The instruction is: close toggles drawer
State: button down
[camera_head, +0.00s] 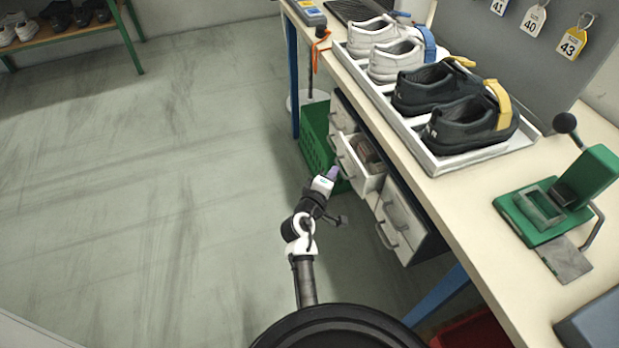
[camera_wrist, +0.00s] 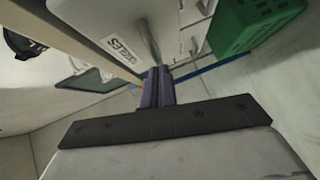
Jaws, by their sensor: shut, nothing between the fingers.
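The toggles drawer (camera_head: 372,183) is a white drawer under the workbench. It stands pulled out, with brownish items visible inside. In the wrist view its white front (camera_wrist: 90,30) fills the upper left, with a partly readable label and a metal bar handle (camera_wrist: 148,40). My gripper (camera_head: 334,172) is shut and empty, just in front of the drawer. In the wrist view the closed dark fingers (camera_wrist: 158,75) are at the handle's near end. I cannot tell whether they touch the handle or the front.
Other drawers (camera_head: 400,222) sit beside it under the workbench (camera_head: 450,190). A green crate (camera_head: 316,145) stands on the floor behind my gripper; it also shows in the wrist view (camera_wrist: 250,25). A shoe tray (camera_head: 440,160) lies on the bench. The floor to the left is clear.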

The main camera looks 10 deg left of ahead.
aim_at(353, 170)
jog(key=w+d, duration=0.1)
jog(key=d, duration=0.1)
jog(key=w+d+p, duration=0.1)
jog(key=w+d, duration=0.1)
jog(key=shift+w+d, duration=0.15)
jog(key=shift+d, duration=0.25)
jog(key=shift+w+d, duration=0.1)
jog(key=shift+d, duration=0.1)
jog(key=shift+d, duration=0.15)
